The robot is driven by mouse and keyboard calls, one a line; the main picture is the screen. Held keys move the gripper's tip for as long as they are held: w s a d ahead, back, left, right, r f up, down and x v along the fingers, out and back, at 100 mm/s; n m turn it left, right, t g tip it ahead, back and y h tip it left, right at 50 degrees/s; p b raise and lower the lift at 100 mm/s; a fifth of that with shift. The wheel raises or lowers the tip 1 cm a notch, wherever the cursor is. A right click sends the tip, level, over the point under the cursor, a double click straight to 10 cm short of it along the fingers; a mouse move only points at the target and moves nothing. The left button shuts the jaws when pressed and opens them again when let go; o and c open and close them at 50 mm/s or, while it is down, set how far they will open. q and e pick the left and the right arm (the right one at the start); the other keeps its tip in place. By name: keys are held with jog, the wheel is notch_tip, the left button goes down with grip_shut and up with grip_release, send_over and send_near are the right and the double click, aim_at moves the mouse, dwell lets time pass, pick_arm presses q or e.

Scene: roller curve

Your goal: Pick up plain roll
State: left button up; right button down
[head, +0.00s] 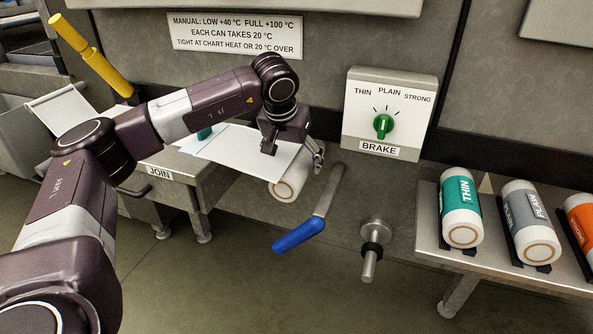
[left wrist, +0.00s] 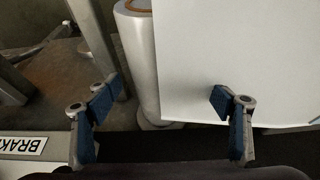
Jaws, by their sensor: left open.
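The plain roll (head: 527,222) is white with a grey PLAIN label and lies on the rack at the right of the head view, between the green THIN roll (head: 461,208) and the orange STRONG roll (head: 583,222). My left gripper (head: 293,155) is open, far to the left of the plain roll, above the end of a white sheet (head: 245,150). In the left wrist view, a white roll (left wrist: 138,60) and the sheet (left wrist: 235,60) show beyond the parted fingers (left wrist: 165,97). I see nothing held between them. My right gripper is not in view.
A brake box (head: 388,115) with a green knob is on the wall. A blue-handled lever (head: 300,235) and a metal peg (head: 371,250) stick out between my left gripper and the rack (head: 430,225). A yellow-handled lever (head: 90,55) stands at the upper left.

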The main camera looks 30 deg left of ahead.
pick_arm(q)
jog(key=x, duration=0.2)
jog(key=shift+w+f, duration=0.2)
jog(key=shift+f, duration=0.1)
jog(key=shift+r, duration=0.1)
jog(key=c, duration=1.7)
